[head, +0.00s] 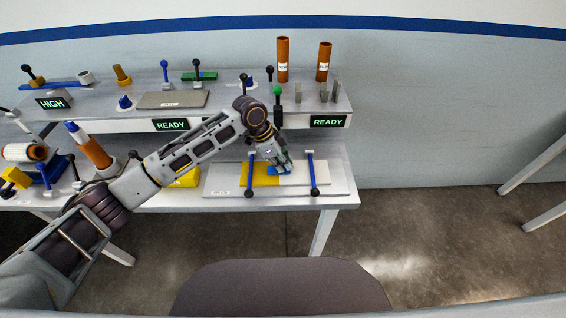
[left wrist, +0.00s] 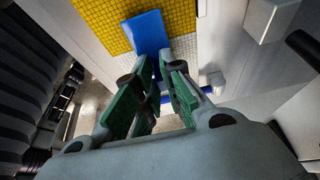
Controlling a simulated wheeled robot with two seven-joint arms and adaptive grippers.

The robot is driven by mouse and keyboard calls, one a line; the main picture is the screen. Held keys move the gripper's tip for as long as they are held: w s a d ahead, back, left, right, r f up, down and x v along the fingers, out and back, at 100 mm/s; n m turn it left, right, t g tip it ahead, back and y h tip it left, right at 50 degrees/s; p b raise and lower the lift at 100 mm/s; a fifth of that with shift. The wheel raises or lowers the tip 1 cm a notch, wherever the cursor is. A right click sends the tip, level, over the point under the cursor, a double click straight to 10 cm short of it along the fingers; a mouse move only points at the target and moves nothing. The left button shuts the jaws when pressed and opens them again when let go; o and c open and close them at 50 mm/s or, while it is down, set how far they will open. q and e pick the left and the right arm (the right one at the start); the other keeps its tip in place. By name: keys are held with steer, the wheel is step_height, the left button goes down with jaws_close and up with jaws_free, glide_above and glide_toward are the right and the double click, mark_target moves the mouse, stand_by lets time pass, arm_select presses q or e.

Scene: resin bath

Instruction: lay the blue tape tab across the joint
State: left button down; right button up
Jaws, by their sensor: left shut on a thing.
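The blue tape tab (head: 284,171) is at my left gripper (head: 280,163), over the work board near the joint of a yellow piece (head: 262,180) and a white piece (head: 298,180). In the left wrist view the tab (left wrist: 149,32) sticks out past the fingertips of my left gripper (left wrist: 160,72), which is shut on its near end. There the yellow piece (left wrist: 95,14) and white piece (left wrist: 184,49) show a woven grid, and the tab overlaps mostly yellow. I cannot tell whether the tab touches the surface. My right gripper is not in view.
Blue clamp bars with black knobs stand left (head: 250,174) and right (head: 312,172) of the joint, close to my gripper. Behind is a raised shelf (head: 225,121) with a green-knobbed lever (head: 277,92) and orange tubes (head: 282,58). Floor right of the bench is clear.

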arm_select(q)
steer(key=shift+f, duration=0.4)
steer(key=c, duration=1.5)
jaws_free()
steer(key=shift+o, duration=0.2)
steer(key=shift+r, duration=0.15)
steer(key=v, duration=1.1)
steer(key=shift+a+r, duration=0.15)
steer(key=shift+r, duration=0.15)
